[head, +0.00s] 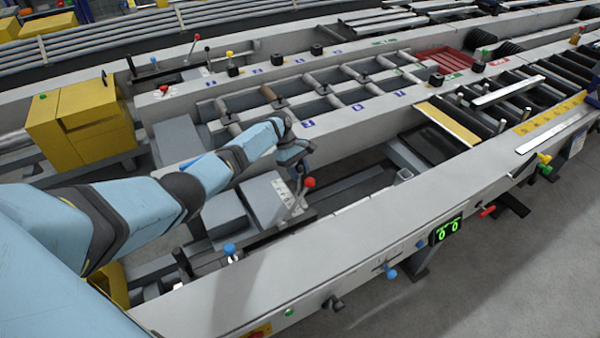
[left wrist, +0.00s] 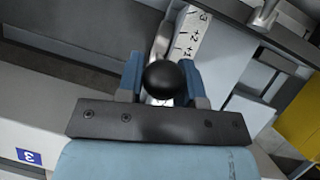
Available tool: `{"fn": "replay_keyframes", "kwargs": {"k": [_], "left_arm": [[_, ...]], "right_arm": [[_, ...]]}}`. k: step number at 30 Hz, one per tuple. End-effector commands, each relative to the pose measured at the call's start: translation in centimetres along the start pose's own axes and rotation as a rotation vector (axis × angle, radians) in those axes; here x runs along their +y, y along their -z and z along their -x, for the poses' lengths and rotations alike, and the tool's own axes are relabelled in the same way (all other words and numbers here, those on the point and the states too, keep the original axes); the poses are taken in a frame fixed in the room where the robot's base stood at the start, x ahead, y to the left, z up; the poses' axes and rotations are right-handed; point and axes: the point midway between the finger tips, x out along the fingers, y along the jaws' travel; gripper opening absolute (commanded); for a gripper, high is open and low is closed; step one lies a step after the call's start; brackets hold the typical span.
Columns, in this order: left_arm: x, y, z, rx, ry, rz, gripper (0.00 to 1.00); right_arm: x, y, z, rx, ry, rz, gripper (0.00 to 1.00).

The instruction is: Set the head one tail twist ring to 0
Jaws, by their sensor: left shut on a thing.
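My left gripper (head: 294,158) reaches over a light grey box-shaped head (head: 262,203) in the machine's middle trough. In the left wrist view its two blue-grey fingers (left wrist: 165,84) are shut on a black ball knob (left wrist: 167,79). Just beyond the knob a white scale plate (left wrist: 190,38) shows +1, +2 and +3; its 0 mark is not visible. The ring under the knob is hidden, so I cannot read its setting. The head view shows a pale scale strip (head: 298,185) below the gripper. My right gripper is not in view.
A blue knob (head: 230,249) sits lower left. A long grey rail (head: 340,245) with a green display (head: 446,230) runs along the front. A yellow housing (head: 92,120) stands left.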

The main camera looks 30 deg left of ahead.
Motion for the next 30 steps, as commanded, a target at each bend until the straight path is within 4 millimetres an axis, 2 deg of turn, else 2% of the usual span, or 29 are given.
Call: {"fn": "replay_keyframes", "kwargs": {"k": [1, 2, 4, 13, 17, 30], "left_arm": [[-0.1, 0.1, 0.0, 0.004, 0.0, 0.001, 0.0], [-0.1, 0.1, 0.0, 0.004, 0.0, 0.001, 0.41], [-0.1, 0.1, 0.0, 0.004, 0.0, 0.001, 0.57], [0.0, 0.1, 0.1, 0.002, 0.0, 0.001, 0.57], [0.0, 0.1, 1.3, 0.002, -0.001, 0.001, 0.57], [0.0, 0.1, 10.7, 0.004, -0.001, 0.0, 0.57]], "right_arm": [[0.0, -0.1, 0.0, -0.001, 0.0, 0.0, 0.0], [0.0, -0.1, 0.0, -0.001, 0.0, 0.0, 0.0], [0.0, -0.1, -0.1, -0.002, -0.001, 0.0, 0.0], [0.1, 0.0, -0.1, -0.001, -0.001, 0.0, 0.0], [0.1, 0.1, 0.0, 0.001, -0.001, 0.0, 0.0], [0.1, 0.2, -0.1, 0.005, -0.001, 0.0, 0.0]]}}
